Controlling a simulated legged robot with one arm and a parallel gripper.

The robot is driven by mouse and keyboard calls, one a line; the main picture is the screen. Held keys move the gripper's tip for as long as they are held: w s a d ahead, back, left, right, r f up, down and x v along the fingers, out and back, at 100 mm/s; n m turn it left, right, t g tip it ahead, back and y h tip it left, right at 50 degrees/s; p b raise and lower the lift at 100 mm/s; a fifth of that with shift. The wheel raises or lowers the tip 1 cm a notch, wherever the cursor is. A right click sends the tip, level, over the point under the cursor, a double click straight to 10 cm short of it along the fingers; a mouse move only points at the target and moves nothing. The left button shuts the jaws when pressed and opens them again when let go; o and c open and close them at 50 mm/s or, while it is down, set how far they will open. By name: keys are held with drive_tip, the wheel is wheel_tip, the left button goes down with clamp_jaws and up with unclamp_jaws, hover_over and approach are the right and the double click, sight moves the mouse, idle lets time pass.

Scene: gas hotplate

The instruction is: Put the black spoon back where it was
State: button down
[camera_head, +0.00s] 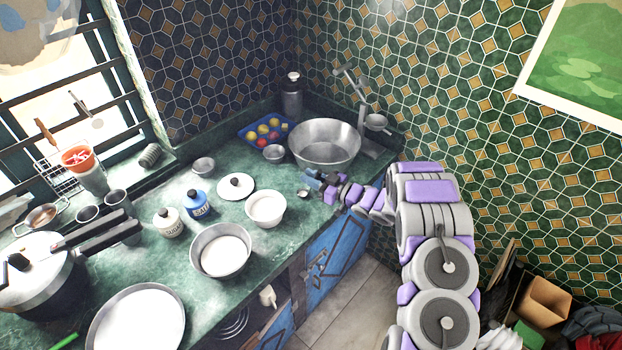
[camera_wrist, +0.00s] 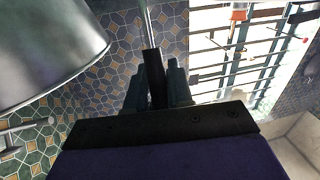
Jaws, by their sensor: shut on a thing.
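My gripper (camera_head: 314,180) is over the counter's right edge, just in front of the large metal basin (camera_head: 325,143). In the wrist view my gripper's fingers (camera_wrist: 158,88) are shut on the black handle of the spoon (camera_wrist: 153,68). A thin metal shaft runs up from the handle and out of the picture, so the spoon's far end is hidden there. In the head view the spoon is too small to make out clearly against the fingers. A small silvery shape (camera_head: 303,192) shows beside the fingertips; I cannot tell whether it is part of the spoon.
The green counter (camera_head: 165,265) bears a metal pot (camera_head: 221,250), white bowl (camera_head: 265,208), sugar jar (camera_head: 168,222), salt jar (camera_head: 199,204) and blue tray (camera_head: 265,130). Hanging utensils (camera_head: 88,112) are at the barred window.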

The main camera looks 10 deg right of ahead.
drive_tip(key=c, duration=1)
unclamp_jaws()
drive_tip(key=shift+d, duration=0.1)
